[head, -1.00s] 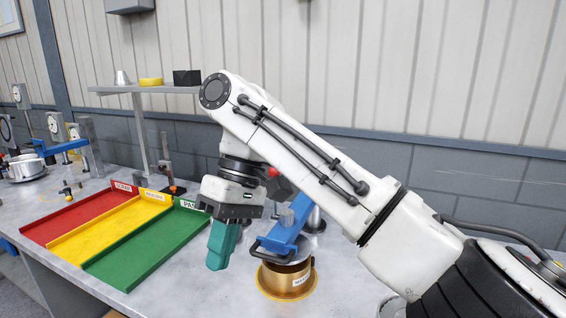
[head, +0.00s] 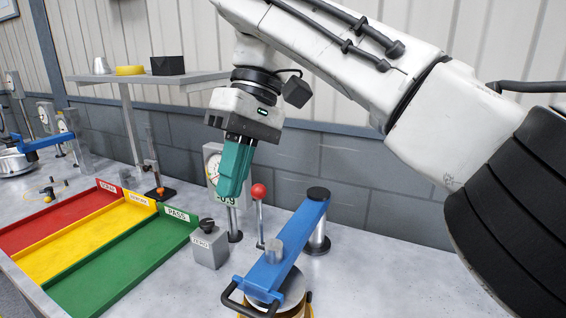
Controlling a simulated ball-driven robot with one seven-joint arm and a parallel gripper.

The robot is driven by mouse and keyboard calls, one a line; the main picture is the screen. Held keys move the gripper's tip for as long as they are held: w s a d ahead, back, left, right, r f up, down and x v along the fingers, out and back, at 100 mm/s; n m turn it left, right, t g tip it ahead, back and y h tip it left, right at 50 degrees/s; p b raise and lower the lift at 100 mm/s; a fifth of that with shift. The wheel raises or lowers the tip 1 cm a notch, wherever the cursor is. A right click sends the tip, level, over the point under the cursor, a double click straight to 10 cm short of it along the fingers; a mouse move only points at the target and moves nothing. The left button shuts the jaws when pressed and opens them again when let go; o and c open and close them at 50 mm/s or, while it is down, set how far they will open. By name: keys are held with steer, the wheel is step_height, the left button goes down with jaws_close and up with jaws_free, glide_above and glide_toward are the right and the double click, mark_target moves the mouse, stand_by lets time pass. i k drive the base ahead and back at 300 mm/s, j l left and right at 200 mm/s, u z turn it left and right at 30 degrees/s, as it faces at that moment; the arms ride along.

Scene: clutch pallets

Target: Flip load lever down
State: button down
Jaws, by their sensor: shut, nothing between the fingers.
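The load lever (head: 260,222) is a thin metal rod with a red ball on top. It stands upright beside the blue arm (head: 287,249) of the press. My gripper (head: 231,190) has teal fingers that are shut and empty. They point down, above and slightly left of the red ball, and look apart from it; the exact depth between them is hard to tell. The fingers partly hide a dial gauge (head: 211,160) behind them.
A grey ZERO box (head: 210,246) stands left of the lever. Red, yellow and green (head: 120,262) trays lie further left. A metal post (head: 318,230) carries the blue arm, with a black handle (head: 240,298) at its front. A shelf (head: 150,79) stands behind. The bench is clear at right.

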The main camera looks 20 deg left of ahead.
mark_target(258, 192)
steer(key=i, duration=0.85)
